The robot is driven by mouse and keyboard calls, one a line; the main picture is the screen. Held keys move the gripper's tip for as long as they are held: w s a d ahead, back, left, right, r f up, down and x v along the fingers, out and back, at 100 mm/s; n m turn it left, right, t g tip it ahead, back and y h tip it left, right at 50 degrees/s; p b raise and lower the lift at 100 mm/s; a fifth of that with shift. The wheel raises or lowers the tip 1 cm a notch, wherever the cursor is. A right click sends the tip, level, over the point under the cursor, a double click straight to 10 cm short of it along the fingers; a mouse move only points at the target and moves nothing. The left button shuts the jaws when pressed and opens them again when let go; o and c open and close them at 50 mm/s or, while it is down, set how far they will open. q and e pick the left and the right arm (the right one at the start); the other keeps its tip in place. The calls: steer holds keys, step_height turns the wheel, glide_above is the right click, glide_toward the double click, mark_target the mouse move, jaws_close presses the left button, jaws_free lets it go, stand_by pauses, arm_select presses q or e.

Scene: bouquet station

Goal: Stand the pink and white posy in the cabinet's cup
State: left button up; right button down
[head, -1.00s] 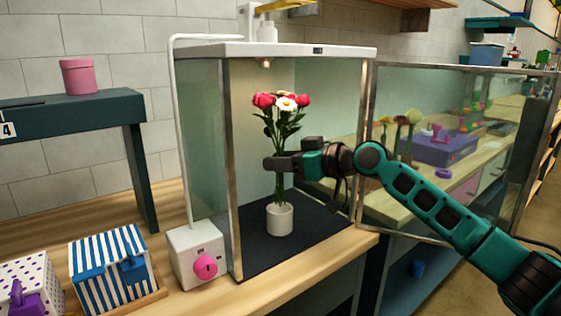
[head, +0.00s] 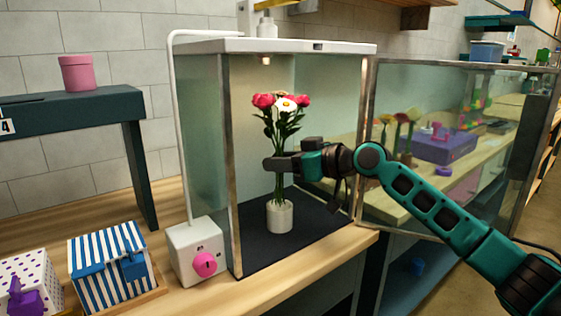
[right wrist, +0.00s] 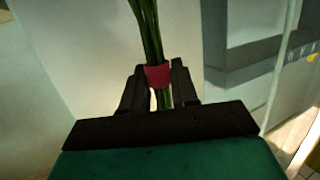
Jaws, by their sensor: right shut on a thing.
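The pink and white posy (head: 281,103) is upright inside the glass cabinet (head: 205,140), with pink and white blooms on top and green stems below. My right gripper (head: 271,164) is shut on its stems. In the right wrist view the fingers (right wrist: 158,85) close around a red band (right wrist: 158,75) on the stems. The white cup (head: 280,217) stands on the cabinet's dark floor mat (head: 318,225). The stems' lower ends reach the cup's mouth and appear to be inside it; whether they touch its bottom is hidden. My left gripper is not in view.
The cabinet's glass door (head: 455,150) stands open to the right, beside my right arm. A control box with a pink knob (head: 205,264) is at the cabinet's left front. A striped box (head: 110,262) and a dotted box (head: 28,283) sit further left.

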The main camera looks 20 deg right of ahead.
steer(key=shift+f+b, duration=1.7)
steer(key=shift+f, duration=0.65)
stand_by(0.9)
steer(key=shift+c, duration=1.1)
jaws_free()
steer(key=shift+v, duration=1.6)
steer(key=b, duration=0.1)
glide_toward(284, 182)
steer(key=shift+x, duration=0.95)
steer(key=shift+d, duration=0.1)
